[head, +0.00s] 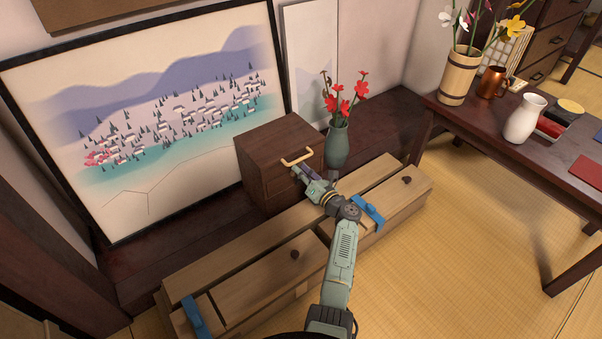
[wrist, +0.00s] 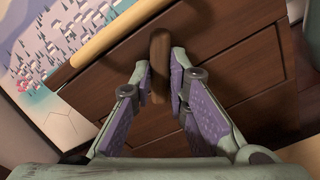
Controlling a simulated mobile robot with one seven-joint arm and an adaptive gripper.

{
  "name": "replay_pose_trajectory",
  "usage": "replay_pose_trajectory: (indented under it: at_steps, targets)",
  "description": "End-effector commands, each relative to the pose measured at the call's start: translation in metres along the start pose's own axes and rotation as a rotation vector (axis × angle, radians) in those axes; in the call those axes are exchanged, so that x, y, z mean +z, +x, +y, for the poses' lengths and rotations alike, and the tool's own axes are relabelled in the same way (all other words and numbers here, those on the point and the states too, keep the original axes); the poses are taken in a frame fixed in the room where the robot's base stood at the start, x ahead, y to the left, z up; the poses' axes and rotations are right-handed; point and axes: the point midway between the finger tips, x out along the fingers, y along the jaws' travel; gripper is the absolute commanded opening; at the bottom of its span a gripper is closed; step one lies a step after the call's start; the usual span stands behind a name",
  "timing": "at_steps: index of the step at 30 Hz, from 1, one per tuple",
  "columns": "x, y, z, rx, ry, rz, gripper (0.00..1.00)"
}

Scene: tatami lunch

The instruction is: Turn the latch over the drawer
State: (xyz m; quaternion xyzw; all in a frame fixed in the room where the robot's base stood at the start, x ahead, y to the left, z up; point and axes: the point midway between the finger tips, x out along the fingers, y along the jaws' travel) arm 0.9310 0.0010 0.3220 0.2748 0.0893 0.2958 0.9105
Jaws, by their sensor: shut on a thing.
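The latch (wrist: 159,50) is a small brown wooden bar on the front of a dark wooden cabinet. It stands close to upright in the wrist view. My gripper (wrist: 161,82) is shut on it, with one purple-padded finger on each side. The drawer front (wrist: 235,75) is the dark panel behind the fingers, and it looks closed. In the head view my gripper (head: 303,172) is at the front of the cabinet (head: 265,150) and hides the latch.
A pale curved handle (head: 297,158) sits on the cabinet close to my gripper. A green vase with red flowers (head: 338,145) stands just right of the cabinet. A low wooden chest (head: 245,245) with blue clips lies in front. A dark table (head: 480,125) stands at the right.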

Motion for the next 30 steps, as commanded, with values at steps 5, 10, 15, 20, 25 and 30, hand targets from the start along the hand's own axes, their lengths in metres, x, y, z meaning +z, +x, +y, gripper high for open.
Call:
replay_pose_trajectory:
  at_steps: [5, 10, 15, 20, 25, 30]
  targets:
    - [-0.0026, 0.0004, -0.0002, 0.002, -0.15, 0.001, 0.0]
    - [-0.0021, 0.0001, -0.0006, 0.001, -0.276, 0.0, 0.0]
    - [-0.0017, -0.0002, -0.0007, 0.001, -0.373, 0.0, 0.0]
    - [-0.0012, 0.0, 0.0, 0.002, -0.431, 0.0, 0.0]
    - [-0.001, -0.0001, 0.0, 0.002, -0.462, 0.001, 0.0]
    - [-0.0007, -0.0001, 0.0001, 0.001, -0.47, 0.001, 0.0]
